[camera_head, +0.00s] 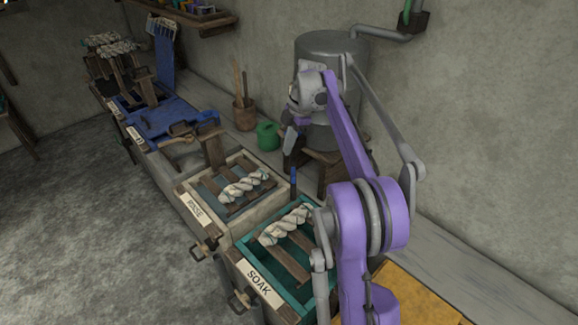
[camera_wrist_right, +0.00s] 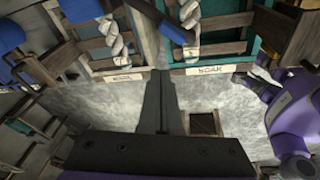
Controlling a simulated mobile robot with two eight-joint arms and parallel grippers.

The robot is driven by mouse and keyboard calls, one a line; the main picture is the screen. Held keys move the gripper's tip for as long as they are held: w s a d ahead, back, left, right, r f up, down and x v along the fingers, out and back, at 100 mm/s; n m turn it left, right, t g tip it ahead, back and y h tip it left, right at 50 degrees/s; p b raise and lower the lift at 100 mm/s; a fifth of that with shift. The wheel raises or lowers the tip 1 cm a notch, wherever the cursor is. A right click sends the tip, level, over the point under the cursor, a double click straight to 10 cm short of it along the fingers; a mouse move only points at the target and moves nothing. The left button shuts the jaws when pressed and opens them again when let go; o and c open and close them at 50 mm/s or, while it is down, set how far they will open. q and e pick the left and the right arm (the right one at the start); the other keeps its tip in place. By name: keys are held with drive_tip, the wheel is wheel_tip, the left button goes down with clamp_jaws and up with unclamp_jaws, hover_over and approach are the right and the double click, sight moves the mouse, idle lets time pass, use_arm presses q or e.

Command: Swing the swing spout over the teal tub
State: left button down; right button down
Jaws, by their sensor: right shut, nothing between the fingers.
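The teal tub (camera_head: 299,292), labelled SOAK, stands at the lower middle of the head view, partly covered by my right arm. A dark blue upright piece (camera_head: 293,182), seemingly the swing spout's end or handle, shows near the back edge between the SOAK and RINSE tubs. In the wrist view a dark blue bar (camera_wrist_right: 172,28) crosses the top between the two tubs; most of the spout is hidden. My right gripper (camera_head: 289,157) is shut and empty, above and behind that blue piece, apart from it in the head view. Its fingers (camera_wrist_right: 160,85) are together in the wrist view. My left gripper is out of view.
The RINSE tub (camera_head: 207,182) stands beside the teal tub, with twisted pale yarn on slats over both. A grey metal tank (camera_head: 325,45) stands behind my right arm near the wall. A green can (camera_head: 268,136) stands nearby. The floor (camera_head: 120,245) at left is clear.

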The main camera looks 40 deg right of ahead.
sight(293, 174)
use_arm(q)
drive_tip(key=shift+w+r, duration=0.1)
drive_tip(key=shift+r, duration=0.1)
use_arm(e)
wheel_tip(293, 174, down, 9)
drive_tip(key=m, duration=0.5)
drive_tip(key=shift+t+y, duration=0.3)
drive_tip(key=shift+y, duration=0.1)
drive_tip(key=shift+f, duration=0.1)
